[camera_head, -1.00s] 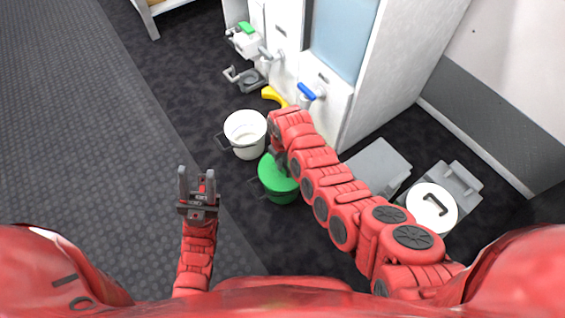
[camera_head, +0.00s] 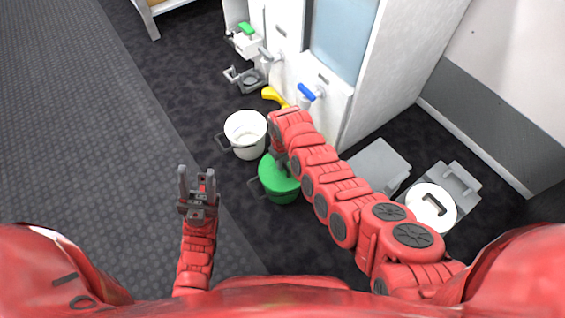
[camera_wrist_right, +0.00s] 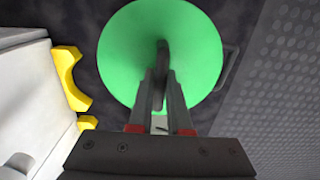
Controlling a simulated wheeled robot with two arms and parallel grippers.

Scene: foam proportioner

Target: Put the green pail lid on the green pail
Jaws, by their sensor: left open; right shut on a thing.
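The green pail lid (camera_head: 274,179) is at the green pail (camera_head: 285,197), which stands on the dark floor in the head view. The lid covers the pail's top; whether it is fully seated I cannot tell. My right gripper (camera_head: 281,160) is shut on the lid's dark handle. In the right wrist view the round green lid (camera_wrist_right: 125,55) fills the top middle, and my right gripper (camera_wrist_right: 160,88) has its fingers on the handle (camera_wrist_right: 161,60). My left gripper (camera_head: 197,182) is open and empty, to the left of the pail.
A white pail (camera_head: 246,132) stands just behind the green pail. A white lid with a dark handle (camera_head: 431,208) lies on a grey container at the right. A white cabinet (camera_head: 325,95) with blue and yellow handles stands behind. The floor at left is clear.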

